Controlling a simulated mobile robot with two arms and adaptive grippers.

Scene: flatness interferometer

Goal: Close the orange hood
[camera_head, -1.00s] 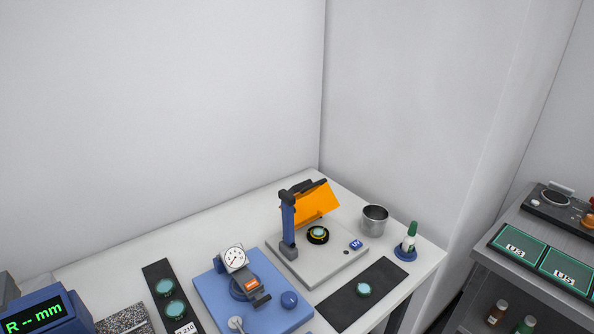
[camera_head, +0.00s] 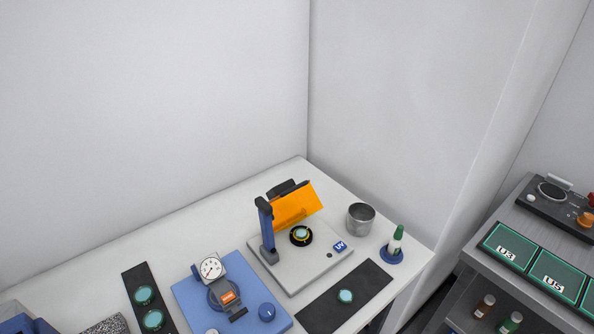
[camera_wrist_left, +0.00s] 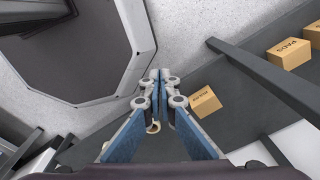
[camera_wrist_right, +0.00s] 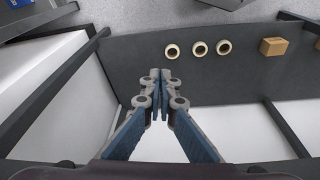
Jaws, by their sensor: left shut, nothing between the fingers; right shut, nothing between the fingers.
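The orange hood (camera_head: 294,206) is a translucent orange panel, tilted up on a dark and blue post (camera_head: 266,228). It stands over a grey base plate (camera_head: 291,277) with a UV label. A small disc in a black ring (camera_head: 301,235) sits on the plate below the raised hood. Neither gripper shows in the head view. My left gripper (camera_wrist_left: 158,76) is shut and empty in the left wrist view, above a dark shelf. My right gripper (camera_wrist_right: 160,76) is shut and empty in the right wrist view, also above a dark shelf. The hood is in neither wrist view.
A blue stand with a dial gauge (camera_head: 211,268) is left of the hood's plate. A dark mat (camera_head: 322,312) with a teal disc lies in front. A separate cart (camera_head: 480,258) stands far right.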

